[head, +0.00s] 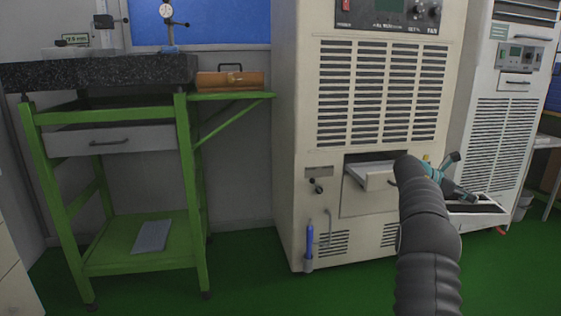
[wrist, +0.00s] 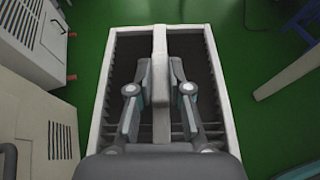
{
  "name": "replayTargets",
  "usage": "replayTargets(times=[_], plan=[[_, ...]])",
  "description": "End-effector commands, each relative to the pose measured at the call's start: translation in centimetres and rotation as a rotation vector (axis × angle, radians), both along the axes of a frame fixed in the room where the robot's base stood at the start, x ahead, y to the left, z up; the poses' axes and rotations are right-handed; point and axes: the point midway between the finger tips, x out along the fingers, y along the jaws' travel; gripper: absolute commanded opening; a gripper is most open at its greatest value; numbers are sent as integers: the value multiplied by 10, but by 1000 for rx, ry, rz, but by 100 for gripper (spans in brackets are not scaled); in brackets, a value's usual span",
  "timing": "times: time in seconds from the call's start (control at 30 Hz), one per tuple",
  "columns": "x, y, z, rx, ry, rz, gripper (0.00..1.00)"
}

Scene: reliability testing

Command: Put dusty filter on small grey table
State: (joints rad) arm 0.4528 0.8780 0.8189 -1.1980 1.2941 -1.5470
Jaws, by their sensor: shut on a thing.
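The dusty filter (wrist: 105,90) is a white rectangular frame with a dark grey inside and a pale bar down its middle. It fills the centre of the wrist view. My gripper (wrist: 160,82) is shut on the middle bar, one finger on each side. In the head view my gripper (head: 455,182) is partly hidden by my dark arm, and the filter (head: 478,208) shows below it, above the green floor. A pale table (head: 549,140) is cut by the right edge of the head view; I cannot tell if it is the small grey table.
A beige cabinet (head: 388,55) with an open flap (head: 367,175) stands behind my arm. A second vented cabinet (head: 500,125) is to its right. A green stand (head: 140,232) with a dark slab is at left. Green floor is clear in front.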

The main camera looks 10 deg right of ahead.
Motion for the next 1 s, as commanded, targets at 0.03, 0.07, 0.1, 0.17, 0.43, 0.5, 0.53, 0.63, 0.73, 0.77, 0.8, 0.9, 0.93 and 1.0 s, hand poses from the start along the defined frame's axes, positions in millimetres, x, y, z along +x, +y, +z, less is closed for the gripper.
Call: replayTargets(times=[0.03, 0.07, 0.1, 0.17, 0.43, 0.5, 0.53, 0.63, 0.73, 0.77, 0.8, 0.9, 0.93, 1.0], plan=[[1, 8, -13, 3, 6, 0, 0], [1, 13, -22, 3, 6, 0, 0], [3, 22, -34, 3, 7, 1, 0], [4, 36, -52, 2, 7, 6, 0], [7, 117, -132, 3, 7, 81, 0], [6, 142, -152, 2, 7, 113, 0], [5, 152, -159, 2, 6, 128, 0], [1, 190, -185, 3, 8, 184, 0], [-7, 228, -209, 3, 8, 248, 0], [-10, 241, -216, 3, 8, 270, 0], [-14, 257, -225, 3, 7, 298, 0], [-27, 297, -246, 3, 8, 378, 0], [-32, 310, -252, 3, 8, 403, 0], [-44, 339, -265, 3, 9, 467, 0]])
